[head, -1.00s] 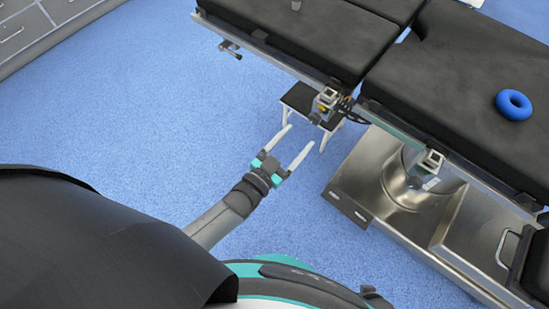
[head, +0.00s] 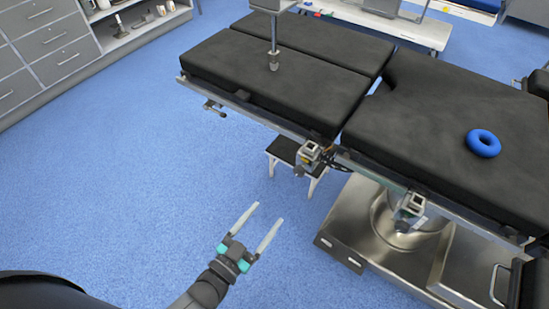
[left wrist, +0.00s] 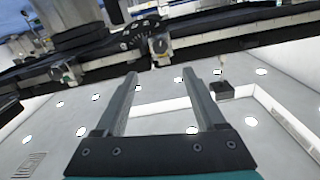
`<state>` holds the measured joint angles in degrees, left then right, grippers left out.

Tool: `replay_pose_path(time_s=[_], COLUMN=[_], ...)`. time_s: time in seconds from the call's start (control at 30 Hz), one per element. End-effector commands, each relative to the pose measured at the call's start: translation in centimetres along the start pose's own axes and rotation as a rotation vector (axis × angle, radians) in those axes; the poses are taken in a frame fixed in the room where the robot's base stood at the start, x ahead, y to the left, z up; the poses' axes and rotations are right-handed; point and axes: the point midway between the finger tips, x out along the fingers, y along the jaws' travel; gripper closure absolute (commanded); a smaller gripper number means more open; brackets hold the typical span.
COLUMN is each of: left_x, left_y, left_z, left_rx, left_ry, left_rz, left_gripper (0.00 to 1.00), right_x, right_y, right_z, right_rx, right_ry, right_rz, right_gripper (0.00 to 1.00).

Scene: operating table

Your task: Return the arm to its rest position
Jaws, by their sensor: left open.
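My left gripper (head: 256,227) is open and empty in the head view. It is over the blue floor, to the left of the operating table's metal base and apart from the table. In the left wrist view the two fingers (left wrist: 158,95) are spread with nothing between them. Beyond the fingertips that view shows the table's side rail from below and a pale ceiling with round lights. My right gripper is not in view.
The black operating table (head: 270,75) bears a blue ring (head: 483,143). Clamps (head: 308,155) stick out from its near rail. A small step stool (head: 285,150) stands under the edge. Grey drawers (head: 45,45) are at far left. The floor (head: 130,170) at left is clear.

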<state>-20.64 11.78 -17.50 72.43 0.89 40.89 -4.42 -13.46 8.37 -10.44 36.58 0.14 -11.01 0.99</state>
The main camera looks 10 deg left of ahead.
Motion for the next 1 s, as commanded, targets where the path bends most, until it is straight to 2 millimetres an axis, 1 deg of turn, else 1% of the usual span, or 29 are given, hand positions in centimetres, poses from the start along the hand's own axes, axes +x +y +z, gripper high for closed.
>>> replay_pose_path(time_s=[0.17,0.23,0.27,0.37,0.4,0.47,0.5,0.57,0.6,0.67,0.7,0.8,0.83,0.9,1.0], left_x=[0.0,-0.1,-0.3,-1.4,-2.3,-4.3,-6.0,-8.9,-11.1,-14.3,-16.3,-20.9,-21.9,-23.8,-25.3], left_y=[0.0,-0.1,-0.1,-0.5,-0.7,-1.0,-1.1,-1.2,-1.2,-1.2,-1.1,-0.7,-0.6,-0.4,-0.2], left_z=[0.1,0.9,1.7,5.9,8.3,12.2,14.7,18.2,20.3,22.8,24.1,26.2,26.6,27.2,27.6], left_rx=[0.0,-0.001,-0.002,-0.008,-0.014,-0.026,-0.035,-0.053,-0.065,-0.084,-0.096,-0.124,-0.131,-0.143,-0.152], left_ry=[-0.004,-0.034,-0.061,-0.214,-0.301,-0.454,-0.561,-0.72,-0.824,-0.967,-1.054,-1.233,-1.273,-1.345,-1.398], left_rz=[0.0,-0.001,-0.002,-0.008,-0.013,-0.02,-0.027,-0.039,-0.046,-0.058,-0.064,-0.078,-0.082,-0.088,-0.091], left_gripper=[0.28,0.28,0.28,0.28,0.28,0.28,0.28,0.28,0.28,0.28,0.28,0.28,0.28,0.28,0.28], right_x=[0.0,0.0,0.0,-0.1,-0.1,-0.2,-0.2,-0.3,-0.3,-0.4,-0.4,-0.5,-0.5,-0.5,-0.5], right_y=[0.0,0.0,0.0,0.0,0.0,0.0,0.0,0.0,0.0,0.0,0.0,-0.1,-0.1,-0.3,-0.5], right_z=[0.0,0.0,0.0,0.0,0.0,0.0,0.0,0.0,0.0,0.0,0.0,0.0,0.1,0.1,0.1], right_rx=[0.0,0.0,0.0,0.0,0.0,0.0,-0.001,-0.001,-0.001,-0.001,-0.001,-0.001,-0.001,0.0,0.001], right_ry=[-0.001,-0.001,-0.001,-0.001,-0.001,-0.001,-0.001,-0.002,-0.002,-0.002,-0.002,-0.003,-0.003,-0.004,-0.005], right_rz=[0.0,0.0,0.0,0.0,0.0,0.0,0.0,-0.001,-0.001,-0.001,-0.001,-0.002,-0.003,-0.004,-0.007], right_gripper=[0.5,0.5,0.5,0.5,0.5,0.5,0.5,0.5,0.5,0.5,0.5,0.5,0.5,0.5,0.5])
